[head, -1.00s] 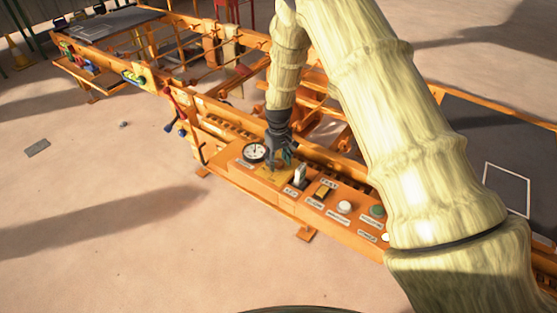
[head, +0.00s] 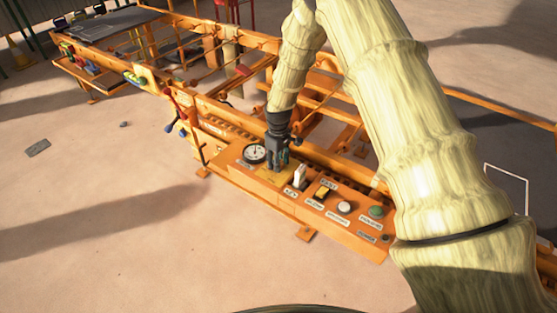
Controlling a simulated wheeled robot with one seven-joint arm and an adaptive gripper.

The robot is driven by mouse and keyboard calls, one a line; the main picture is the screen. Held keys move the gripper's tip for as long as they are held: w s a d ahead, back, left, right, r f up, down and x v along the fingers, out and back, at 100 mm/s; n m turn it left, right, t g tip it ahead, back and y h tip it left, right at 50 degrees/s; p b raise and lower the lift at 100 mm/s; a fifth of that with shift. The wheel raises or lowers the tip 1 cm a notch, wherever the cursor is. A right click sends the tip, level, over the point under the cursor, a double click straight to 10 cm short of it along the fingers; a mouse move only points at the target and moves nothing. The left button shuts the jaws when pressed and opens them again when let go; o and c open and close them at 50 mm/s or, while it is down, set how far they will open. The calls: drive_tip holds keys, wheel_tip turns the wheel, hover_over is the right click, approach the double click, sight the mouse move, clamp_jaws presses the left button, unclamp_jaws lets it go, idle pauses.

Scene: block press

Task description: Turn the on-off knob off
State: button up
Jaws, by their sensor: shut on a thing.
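The orange control panel (head: 290,199) stands in the middle of the head view. My gripper (head: 279,166) points down onto its left part, just right of the round white gauge (head: 254,153). Its dark fingers are shut on the on-off knob, which they hide, over a yellow plate (head: 265,177). The knob's exact angle cannot be seen. A small round lamp (head: 385,238) at the panel's right front is dark.
Right of my gripper stand a white upright switch (head: 300,175), a yellow button (head: 322,191), a white button (head: 344,207) and a green button (head: 376,211). Orange frame rails run behind. A lever (head: 180,115) stands to the left.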

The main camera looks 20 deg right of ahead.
drive_tip(key=n, duration=0.4)
drive_tip(key=shift+n+p, duration=0.3)
drive_tip(key=shift+p, duration=0.1)
drive_tip(key=n, duration=0.4)
drive_tip(key=shift+n+p, duration=0.3)
drive_tip(key=shift+p, duration=0.05)
drive_tip(key=o, duration=1)
drive_tip(key=shift+o, duration=0.2)
drive_tip(key=shift+r, duration=0.1)
wheel_tip(320, 180, up, 12)
